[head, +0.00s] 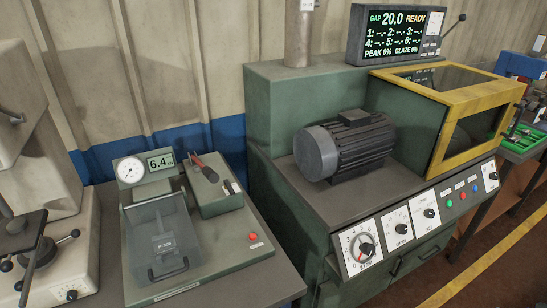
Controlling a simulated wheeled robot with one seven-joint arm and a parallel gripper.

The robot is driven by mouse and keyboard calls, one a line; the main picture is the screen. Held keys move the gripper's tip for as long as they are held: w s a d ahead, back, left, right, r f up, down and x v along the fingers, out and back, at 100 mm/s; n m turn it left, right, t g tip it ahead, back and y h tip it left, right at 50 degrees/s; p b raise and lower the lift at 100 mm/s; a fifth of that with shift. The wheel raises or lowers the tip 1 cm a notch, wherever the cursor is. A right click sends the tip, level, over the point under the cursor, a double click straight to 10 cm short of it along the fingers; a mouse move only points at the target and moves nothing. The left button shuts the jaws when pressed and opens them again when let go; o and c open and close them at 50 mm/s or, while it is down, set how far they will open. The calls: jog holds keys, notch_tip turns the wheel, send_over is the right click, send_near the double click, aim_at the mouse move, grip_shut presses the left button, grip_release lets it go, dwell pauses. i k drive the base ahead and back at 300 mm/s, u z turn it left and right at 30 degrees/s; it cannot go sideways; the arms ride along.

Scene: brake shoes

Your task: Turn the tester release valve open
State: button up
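The tester (190,262) is a green bench unit with a round dial gauge (131,170) and a digital display (161,163) reading about 6.4. A lever with a red grip (204,168) slopes over the green block (217,203) at its back right. A small pale and dark fitting (231,187) sits on that block. I cannot tell for certain which of these is the release valve, or whether it is open. A clear hinged-looking cover (163,240) with a handle is at the tester's front left. A red button (253,236) is at the right. My gripper is not in view.
A white machine with black knobs (72,295) stands close at the left. To the right is a larger green machine with a grey motor (345,145), a yellow-framed guard (455,88) and dials (361,247). A screen (404,34) reads gap 20.0, ready.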

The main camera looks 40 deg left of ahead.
aim_at(227, 185)
jog(key=u, duration=0.55)
jog(key=i, duration=0.8)
jog(key=u, duration=1.25)
jog(key=i, duration=0.35)
jog(key=u, duration=0.25)
